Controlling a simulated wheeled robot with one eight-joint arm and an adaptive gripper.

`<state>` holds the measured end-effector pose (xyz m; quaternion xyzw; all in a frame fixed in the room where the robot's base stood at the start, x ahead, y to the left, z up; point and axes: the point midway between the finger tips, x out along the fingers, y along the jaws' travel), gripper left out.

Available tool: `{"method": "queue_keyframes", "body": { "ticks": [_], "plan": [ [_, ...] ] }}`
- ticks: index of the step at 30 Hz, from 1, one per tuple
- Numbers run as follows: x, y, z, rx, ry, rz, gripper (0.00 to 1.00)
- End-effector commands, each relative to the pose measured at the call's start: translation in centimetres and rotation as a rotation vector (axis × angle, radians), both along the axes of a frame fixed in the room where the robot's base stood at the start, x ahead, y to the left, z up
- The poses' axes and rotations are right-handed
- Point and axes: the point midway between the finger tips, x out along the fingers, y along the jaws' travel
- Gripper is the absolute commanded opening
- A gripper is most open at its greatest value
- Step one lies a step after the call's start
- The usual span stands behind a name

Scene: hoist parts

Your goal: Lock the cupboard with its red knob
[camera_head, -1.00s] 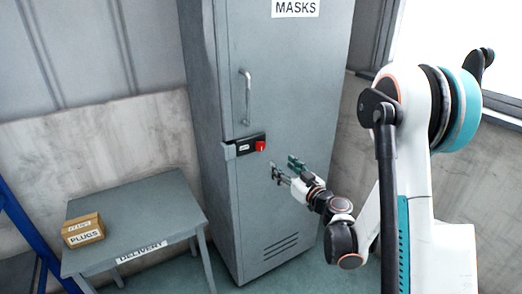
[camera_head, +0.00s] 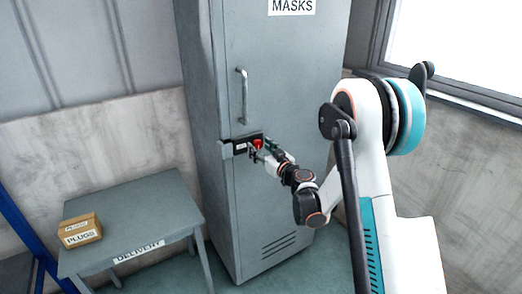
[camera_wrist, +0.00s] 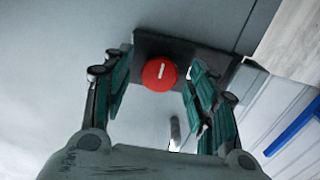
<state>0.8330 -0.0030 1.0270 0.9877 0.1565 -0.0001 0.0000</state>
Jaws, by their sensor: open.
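The tall grey cupboard (camera_head: 285,80) is labelled MASKS and its door looks shut. The red knob (camera_head: 257,144) sits on a black lock plate (camera_head: 241,147) at the door's left edge, below the handle. In the wrist view the knob (camera_wrist: 159,74) is a round red disc with a white mark, on the dark plate (camera_wrist: 145,45). My gripper (camera_head: 262,153) is at the knob in the head view. In the wrist view my gripper (camera_wrist: 160,85) is open, with one finger on each side of the knob and a visible gap to both. I cannot tell the remaining depth.
A grey table (camera_head: 140,215) labelled DELIVERY stands left of the cupboard and carries a cardboard box (camera_head: 81,230) marked PLUGS. The cupboard's handle (camera_head: 243,96) is above the lock plate. A window (camera_head: 460,50) is at the right.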

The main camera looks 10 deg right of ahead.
Motion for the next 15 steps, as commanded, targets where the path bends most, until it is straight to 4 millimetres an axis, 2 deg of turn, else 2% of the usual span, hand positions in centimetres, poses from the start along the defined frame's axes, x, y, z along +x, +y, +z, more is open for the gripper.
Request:
{"method": "queue_keyframes", "body": {
  "ticks": [6,12,15],
  "plan": [
    [0.01,0.01,0.02,0.0,0.0,0.0,0.53],
    [0.0,0.01,0.02,0.0,0.0,0.0,0.1],
    [0.0,0.01,0.02,0.0,0.0,0.0,0.1]
  ]
}}
